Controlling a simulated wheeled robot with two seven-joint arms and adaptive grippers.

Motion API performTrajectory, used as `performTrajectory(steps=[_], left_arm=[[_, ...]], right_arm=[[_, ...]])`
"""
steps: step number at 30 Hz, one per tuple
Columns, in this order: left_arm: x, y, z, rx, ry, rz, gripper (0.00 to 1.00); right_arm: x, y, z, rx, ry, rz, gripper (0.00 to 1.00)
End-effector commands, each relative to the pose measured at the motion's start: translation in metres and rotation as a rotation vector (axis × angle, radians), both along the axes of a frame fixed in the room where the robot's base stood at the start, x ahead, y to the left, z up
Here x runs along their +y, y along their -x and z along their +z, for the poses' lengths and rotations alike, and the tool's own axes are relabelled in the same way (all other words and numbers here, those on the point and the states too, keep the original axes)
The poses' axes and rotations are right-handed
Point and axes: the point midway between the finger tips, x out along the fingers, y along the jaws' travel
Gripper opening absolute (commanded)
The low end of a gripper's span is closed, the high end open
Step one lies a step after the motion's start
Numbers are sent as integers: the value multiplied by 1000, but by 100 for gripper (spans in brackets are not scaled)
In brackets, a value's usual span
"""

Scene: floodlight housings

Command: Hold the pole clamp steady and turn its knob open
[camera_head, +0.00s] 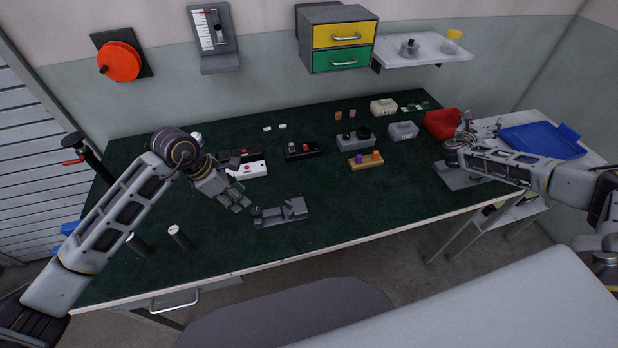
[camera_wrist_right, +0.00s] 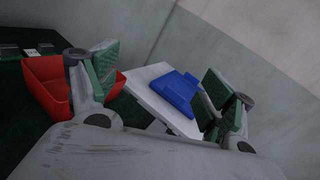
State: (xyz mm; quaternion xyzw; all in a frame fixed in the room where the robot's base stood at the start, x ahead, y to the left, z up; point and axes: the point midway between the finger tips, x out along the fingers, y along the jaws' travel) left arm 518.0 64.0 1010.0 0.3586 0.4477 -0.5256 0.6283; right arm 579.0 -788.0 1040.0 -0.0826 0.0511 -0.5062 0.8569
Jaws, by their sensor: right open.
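A dark slanted post (camera_head: 92,168) with a black knob-like top (camera_head: 72,140) and a red part (camera_head: 73,161) stands at the table's left edge. It looks like the pole clamp, but I cannot be sure. My left gripper (camera_head: 236,198) points down over the table, to the right of the post and apart from it. Its fingers are too small to tell open from shut. My right gripper (camera_head: 487,128) is at the table's right end, by a red bin (camera_head: 442,124). In the right wrist view its fingers (camera_wrist_right: 158,85) are wide apart with nothing between them.
A grey fixture (camera_head: 281,212) lies near the front edge, close to my left gripper. A blue tray (camera_head: 540,141) lies on the side table.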

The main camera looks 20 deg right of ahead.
Motion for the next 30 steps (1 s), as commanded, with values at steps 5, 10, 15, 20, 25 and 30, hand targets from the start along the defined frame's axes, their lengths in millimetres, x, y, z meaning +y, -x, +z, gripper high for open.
performTrajectory(steps=[5,10,15,20,25,30], left_arm=[[0,0,0,0,0,0,36],[0,0,0,0,0,0,36],[0,0,0,0,0,0,36],[0,0,0,0,0,0,36],[0,0,0,0,0,0,36],[0,0,0,0,0,0,36]], right_arm=[[38,-22,4,-82,-149,-49,82],[77,-40,5,-139,-292,-89,82],[122,-56,3,-179,-444,-121,82],[171,-67,-5,-201,-592,-146,82],[228,-74,-18,-209,-753,-175,82],[288,-76,-32,-204,-907,-207,82]])
